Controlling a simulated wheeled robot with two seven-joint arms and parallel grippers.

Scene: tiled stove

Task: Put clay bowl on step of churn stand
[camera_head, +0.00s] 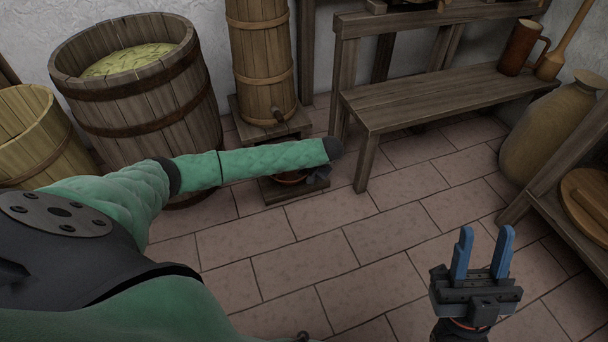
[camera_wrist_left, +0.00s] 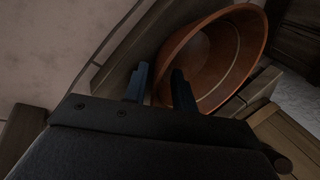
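The orange-brown clay bowl (camera_wrist_left: 225,60) fills the upper right of the left wrist view, its opening facing partly towards the camera. In the head view only a little of the bowl (camera_head: 290,179) shows, low at the foot of the wooden churn stand (camera_head: 265,130), below my left forearm. My left gripper (camera_wrist_left: 160,82) is at the bowl's near rim, with one finger outside and the other over the inside. Whether the fingers press on the wall is not clear. In the head view this gripper (camera_head: 318,174) is small and dark. My right gripper (camera_head: 483,252) is open and empty above the floor.
A tall wooden churn (camera_head: 262,60) stands on the stand. A large tub (camera_head: 140,85) and a lighter bucket (camera_head: 40,135) are at left. A wooden bench (camera_head: 430,100) is to the right, with a large jar (camera_head: 550,130) farther right. The middle floor (camera_head: 350,240) is clear.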

